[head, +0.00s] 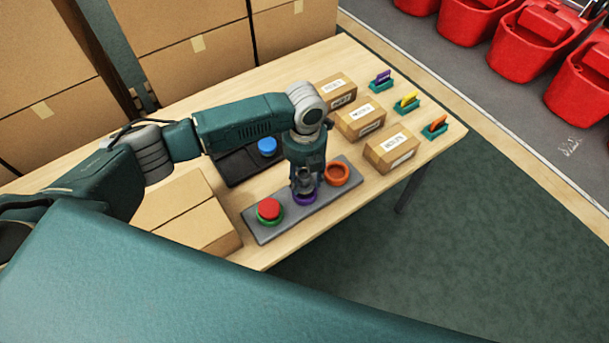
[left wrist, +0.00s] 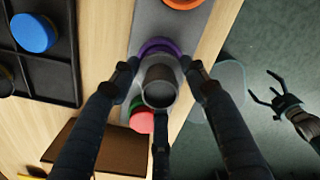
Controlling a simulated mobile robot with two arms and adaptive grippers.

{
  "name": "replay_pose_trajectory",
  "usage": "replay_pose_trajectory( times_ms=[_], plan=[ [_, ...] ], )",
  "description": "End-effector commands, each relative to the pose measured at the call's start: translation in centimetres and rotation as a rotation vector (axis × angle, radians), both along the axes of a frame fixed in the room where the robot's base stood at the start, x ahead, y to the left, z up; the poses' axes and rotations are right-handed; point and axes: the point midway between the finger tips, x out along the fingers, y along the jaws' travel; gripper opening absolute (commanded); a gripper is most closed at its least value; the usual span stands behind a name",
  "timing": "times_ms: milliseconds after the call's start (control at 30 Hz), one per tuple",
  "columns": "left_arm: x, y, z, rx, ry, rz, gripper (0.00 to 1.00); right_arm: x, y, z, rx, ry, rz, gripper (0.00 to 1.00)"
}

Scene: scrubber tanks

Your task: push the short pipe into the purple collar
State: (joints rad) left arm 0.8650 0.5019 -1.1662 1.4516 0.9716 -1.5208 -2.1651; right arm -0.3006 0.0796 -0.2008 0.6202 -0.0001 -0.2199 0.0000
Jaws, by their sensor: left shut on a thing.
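The purple collar (head: 304,198) sits on a long grey base plate between a green collar and an orange collar. My left gripper (head: 305,184) points down right over the purple collar. It is shut on the short pipe (left wrist: 160,86), a grey hollow cylinder seen end-on in the left wrist view. The purple collar (left wrist: 159,46) shows there just beyond the pipe. Whether the pipe's lower end is inside the collar or just above it is hidden. My right gripper (left wrist: 275,96) shows at the right of the left wrist view, fingers spread and empty, away from the plate.
A red piece (head: 268,209) sits in the green collar; the orange collar (head: 337,174) looks empty. A dark tray (head: 238,168) with a blue piece (head: 267,146) lies behind. Small cartons (head: 391,151) stand to the right, a larger carton (head: 190,215) to the left.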

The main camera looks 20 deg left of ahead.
Motion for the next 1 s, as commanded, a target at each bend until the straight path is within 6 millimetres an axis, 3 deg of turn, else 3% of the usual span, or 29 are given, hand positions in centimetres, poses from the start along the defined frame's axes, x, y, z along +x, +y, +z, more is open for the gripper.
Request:
replay_pose_trajectory(
  times_ms=[1000],
  plan=[
    [0.0, 0.0, -1.1, 0.0, 0.0, -0.001, 0.19, 0.0, -0.2, -0.2, -0.002, 0.0, 0.0, 1.0]
  ],
)
